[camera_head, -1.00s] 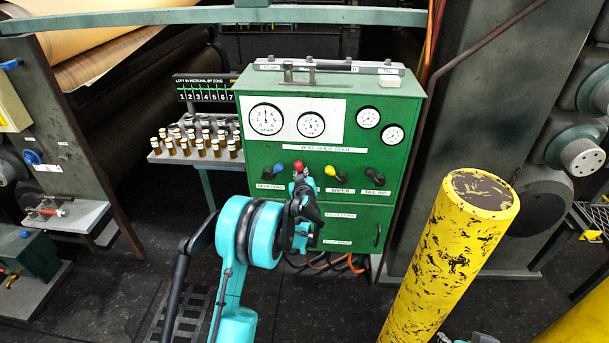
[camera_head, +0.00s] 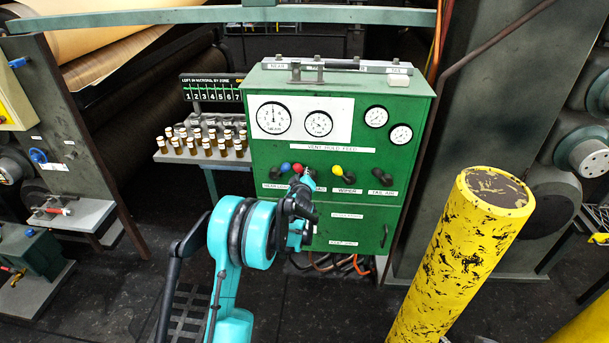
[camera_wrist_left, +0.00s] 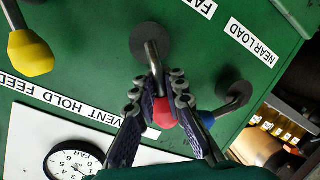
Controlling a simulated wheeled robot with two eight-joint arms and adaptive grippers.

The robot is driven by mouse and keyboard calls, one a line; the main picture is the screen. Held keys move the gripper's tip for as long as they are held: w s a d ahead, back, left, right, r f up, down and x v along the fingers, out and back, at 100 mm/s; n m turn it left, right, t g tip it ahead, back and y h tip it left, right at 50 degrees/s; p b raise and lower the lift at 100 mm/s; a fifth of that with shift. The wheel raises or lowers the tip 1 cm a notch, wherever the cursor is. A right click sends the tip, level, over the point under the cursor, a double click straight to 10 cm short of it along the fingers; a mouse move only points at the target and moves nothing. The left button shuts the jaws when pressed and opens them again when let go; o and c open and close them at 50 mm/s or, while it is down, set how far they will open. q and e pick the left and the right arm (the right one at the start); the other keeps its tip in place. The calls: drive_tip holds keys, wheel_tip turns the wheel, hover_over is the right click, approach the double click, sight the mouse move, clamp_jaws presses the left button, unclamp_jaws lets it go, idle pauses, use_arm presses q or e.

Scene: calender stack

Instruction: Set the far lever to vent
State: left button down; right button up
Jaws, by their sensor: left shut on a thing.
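The far lever is the one with the red knob (camera_head: 297,168), second from the left on the green cabinet's front. In the left wrist view its red knob (camera_wrist_left: 164,113) and metal stem show between the fingers. My left gripper (camera_wrist_left: 160,88) is shut on this lever, its fingers on both sides of the stem and knob. In the head view my left gripper (camera_head: 302,184) covers the lever's lower part. The red knob leans left of its pivot, toward the vent end of the "VENT HOLD FEED" strip (camera_head: 340,148). My right gripper is not seen.
The near lever's blue knob (camera_head: 285,167) sits close left of the red one. A yellow-knobbed lever (camera_head: 337,168) and a dark-knobbed one (camera_head: 378,172) stand to the right. A yellow post (camera_head: 460,255) rises front right. A rack of small bottles (camera_head: 205,142) stands left.

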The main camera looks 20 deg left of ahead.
use_arm(q)
drive_tip(key=shift+a+r, duration=0.35)
drive_tip(key=shift+a, duration=0.05)
drive_tip(key=c, duration=1.4)
unclamp_jaws()
drive_tip(key=shift+c, duration=0.2)
drive_tip(key=shift+o, duration=0.6)
drive_tip(key=shift+s+a+r, duration=0.1)
drive_tip(key=shift+s+a, duration=0.1)
drive_tip(key=shift+s, duration=0.05)
drive_tip(key=shift+w+d, duration=0.15)
drive_tip(key=shift+d, duration=0.15)
drive_tip(key=v, duration=1.2)
drive_tip(key=shift+f, duration=0.25)
